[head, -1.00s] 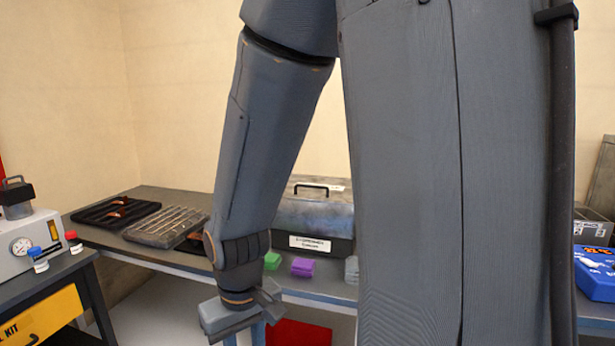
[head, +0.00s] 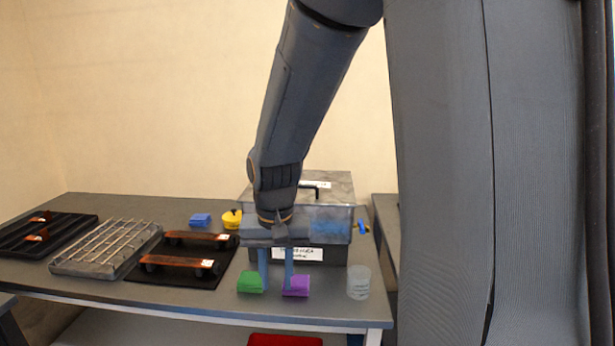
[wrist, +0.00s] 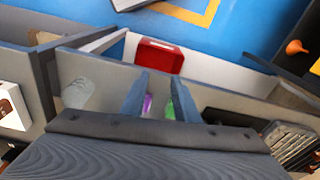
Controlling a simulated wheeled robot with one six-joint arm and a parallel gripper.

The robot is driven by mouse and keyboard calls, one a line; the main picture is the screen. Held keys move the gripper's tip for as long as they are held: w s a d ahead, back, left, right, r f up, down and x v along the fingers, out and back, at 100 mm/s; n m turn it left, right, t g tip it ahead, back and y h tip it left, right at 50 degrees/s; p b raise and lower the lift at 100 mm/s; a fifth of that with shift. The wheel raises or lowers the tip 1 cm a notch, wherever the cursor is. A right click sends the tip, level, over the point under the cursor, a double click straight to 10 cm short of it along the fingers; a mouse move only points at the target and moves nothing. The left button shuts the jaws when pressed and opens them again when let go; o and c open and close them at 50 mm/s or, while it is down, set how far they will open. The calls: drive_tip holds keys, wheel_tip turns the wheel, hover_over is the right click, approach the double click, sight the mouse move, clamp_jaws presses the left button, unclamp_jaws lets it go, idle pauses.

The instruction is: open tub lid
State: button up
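The tub (head: 340,225) is a grey, see-through box on a dark base with a white label, standing at the back right of the bench. Its grey lid (head: 340,186) with a black handle (head: 317,189) appears closed. My gripper (head: 276,285) points down in front of the tub's left part, with its two blue fingers apart and nothing seen between them. In the head view the wrist hides part of the tub's left front. In the wrist view my gripper (wrist: 158,80) also shows spread fingers; the tub is not clearly seen there.
A green block (head: 250,282) and a purple block (head: 297,286) lie by the fingertips. A clear jar (head: 358,283) stands at the bench's front right. A wire rack (head: 105,248) and a black mat (head: 160,272) with brown bars fill the left. A red bin (wrist: 160,57) sits below.

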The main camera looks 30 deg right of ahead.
drive_tip(key=w+d+r+m+h, duration=0.1)
drive_tip(key=w+d+r+m, duration=1.65)
drive_tip(key=w+m, duration=0.3)
drive_tip(key=p, duration=0.1)
hover_over(302, 199)
drive_tip(key=shift+n+t, duration=0.4)
drive_tip(key=shift+n, duration=0.05)
drive_tip(key=f, duration=0.5)
drive_tip(key=shift+w+f, duration=0.2)
drive_tip(key=shift+f, duration=0.2)
clamp_jaws()
